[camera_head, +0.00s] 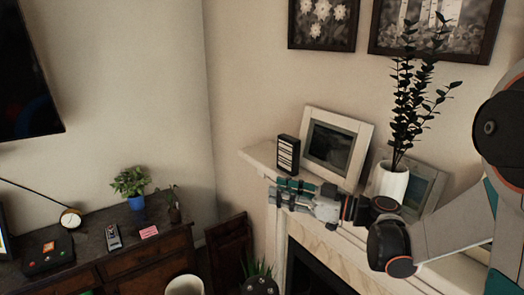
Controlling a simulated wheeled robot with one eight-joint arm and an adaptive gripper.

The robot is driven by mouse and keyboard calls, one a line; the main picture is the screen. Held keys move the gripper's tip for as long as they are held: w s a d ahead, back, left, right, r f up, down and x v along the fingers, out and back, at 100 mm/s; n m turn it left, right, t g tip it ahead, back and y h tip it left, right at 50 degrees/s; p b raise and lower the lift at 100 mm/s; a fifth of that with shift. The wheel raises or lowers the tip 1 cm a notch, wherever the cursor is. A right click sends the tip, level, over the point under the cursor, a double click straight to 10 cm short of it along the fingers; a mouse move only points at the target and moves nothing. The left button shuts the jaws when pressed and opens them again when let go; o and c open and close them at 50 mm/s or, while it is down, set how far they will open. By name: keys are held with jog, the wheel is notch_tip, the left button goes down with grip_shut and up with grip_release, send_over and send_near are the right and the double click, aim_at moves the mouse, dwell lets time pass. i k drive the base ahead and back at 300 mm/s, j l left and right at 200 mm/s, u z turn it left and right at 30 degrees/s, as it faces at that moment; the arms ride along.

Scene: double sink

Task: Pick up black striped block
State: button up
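The black striped block (287,154) stands upright near the left end of the white mantel shelf. It is a dark box with pale horizontal stripes on its front. My gripper (277,190) reaches in from the right, just below and in front of the block in the picture. Its two fingers point left and look spread apart, with nothing seen between them. The gripper and the block look apart, though the depth between them is hard to judge. The gripper's fingers hide part of the shelf edge below the block.
A white picture frame (336,145) leans right beside the block. A white vase (389,185) with dark stems and a second frame (424,187) stand farther right along the mantel (257,157). A wooden cabinet (135,240) with small items stands at left.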

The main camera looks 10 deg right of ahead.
aim_at(288, 146)
jog(key=i+j+z, duration=0.35)
jog(key=i+j, duration=0.25)
jog(key=i+j+z, duration=0.3)
jog(key=j+z, duration=0.25)
jog(key=i+l, duration=0.05)
